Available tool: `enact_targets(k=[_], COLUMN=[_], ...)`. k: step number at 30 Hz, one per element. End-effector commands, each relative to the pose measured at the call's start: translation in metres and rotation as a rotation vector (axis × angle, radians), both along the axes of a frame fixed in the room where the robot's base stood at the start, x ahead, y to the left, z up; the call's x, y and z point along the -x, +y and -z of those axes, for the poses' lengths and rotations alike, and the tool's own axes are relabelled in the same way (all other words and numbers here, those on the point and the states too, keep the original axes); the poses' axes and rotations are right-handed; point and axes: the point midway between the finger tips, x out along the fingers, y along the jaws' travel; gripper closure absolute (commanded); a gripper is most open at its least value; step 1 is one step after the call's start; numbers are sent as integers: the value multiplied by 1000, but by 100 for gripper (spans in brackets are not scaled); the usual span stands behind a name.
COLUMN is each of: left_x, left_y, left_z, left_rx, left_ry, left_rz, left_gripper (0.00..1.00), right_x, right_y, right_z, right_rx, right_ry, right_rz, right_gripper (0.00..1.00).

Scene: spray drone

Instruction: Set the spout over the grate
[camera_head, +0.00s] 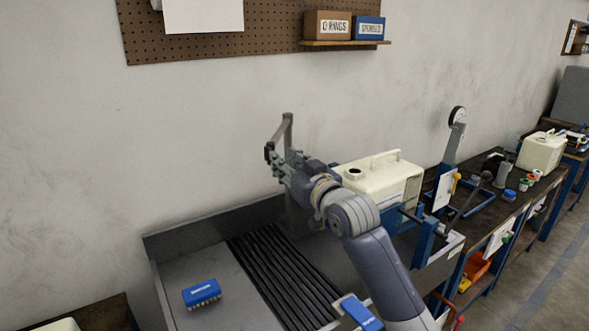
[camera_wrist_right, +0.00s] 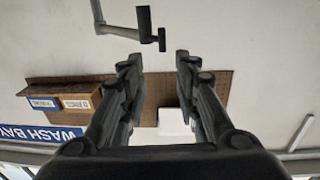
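The grey spout (camera_head: 288,130) stands at the back of the wash basin, partly hidden behind my right arm. In the right wrist view the spout (camera_wrist_right: 146,25) is a bent pipe ending in a dark tip, just beyond the fingertips and a little to their left. My right gripper (camera_head: 272,160) is beside it; in the right wrist view the gripper (camera_wrist_right: 158,62) is open with nothing between its fingers. The grate (camera_head: 275,275) is a set of dark parallel bars in the basin, below and in front of the gripper. My left gripper is not in view.
A blue brush (camera_head: 201,293) lies on the basin's left part. A cream tank (camera_head: 385,180) stands right of my arm. A scale-like stand (camera_head: 452,140) and a cluttered bench are further right. A shelf with boxes (camera_head: 327,25) hangs on the pegboard. The air left of the gripper is clear.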

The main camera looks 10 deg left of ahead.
Motion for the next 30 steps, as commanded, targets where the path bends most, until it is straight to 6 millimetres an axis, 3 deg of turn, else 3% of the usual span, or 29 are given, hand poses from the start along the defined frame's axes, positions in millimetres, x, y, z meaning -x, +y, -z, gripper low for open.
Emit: enact_targets(k=[9,20,23,24,26,30], left_x=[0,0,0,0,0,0], left_y=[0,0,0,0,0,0], left_z=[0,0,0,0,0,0], left_rx=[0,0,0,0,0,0], left_ry=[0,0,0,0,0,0], left_rz=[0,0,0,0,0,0], left_gripper=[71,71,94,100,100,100], right_x=[24,27,27,28,32,52], right_y=[-18,-20,-22,-25,-31,-61], right_z=[0,0,5,11,28,97], right_rx=[-1,-1,2,4,11,46], right_ry=[-1,-1,7,19,49,176], right_rz=[1,1,3,7,18,64], right_gripper=[71,71,71,71,71,71])
